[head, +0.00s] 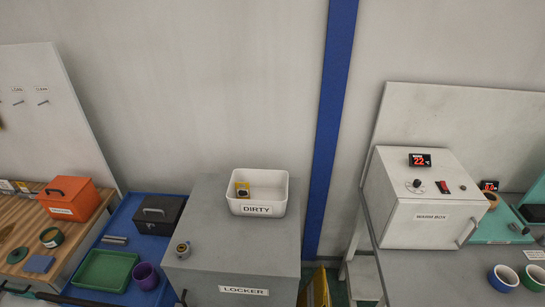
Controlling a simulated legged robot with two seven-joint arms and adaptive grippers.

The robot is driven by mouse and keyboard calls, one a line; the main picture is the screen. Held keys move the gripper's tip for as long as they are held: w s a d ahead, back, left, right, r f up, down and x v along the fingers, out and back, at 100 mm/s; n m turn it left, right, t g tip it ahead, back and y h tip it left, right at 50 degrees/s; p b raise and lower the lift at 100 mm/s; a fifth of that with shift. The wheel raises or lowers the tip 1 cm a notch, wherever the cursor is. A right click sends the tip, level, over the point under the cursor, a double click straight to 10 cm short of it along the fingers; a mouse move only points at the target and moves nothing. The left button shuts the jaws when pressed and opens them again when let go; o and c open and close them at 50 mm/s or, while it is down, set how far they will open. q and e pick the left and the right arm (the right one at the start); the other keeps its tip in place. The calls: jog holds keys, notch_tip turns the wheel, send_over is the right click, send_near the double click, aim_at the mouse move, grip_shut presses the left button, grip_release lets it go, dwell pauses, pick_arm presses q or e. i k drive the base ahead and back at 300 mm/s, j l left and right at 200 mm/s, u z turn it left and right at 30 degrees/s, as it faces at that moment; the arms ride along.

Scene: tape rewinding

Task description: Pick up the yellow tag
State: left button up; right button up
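A small yellow piece (242,189), which looks like a tag, is in the white bin marked DIRTY (257,209), at the bin's left side. A small dark item lies against it, and I cannot make out whether they are joined. The bin stands on top of the grey locker (225,242), near its back right. Neither of my grippers shows in the head view.
A small round metal object (183,249) sits at the locker's left front. Left are a blue surface with a green tray (105,270), purple cup (146,275) and dark box (159,214). Right, a white warm box (425,205) stands on a grey table.

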aim_at(25, 188)
jog(key=u, duration=1.95)
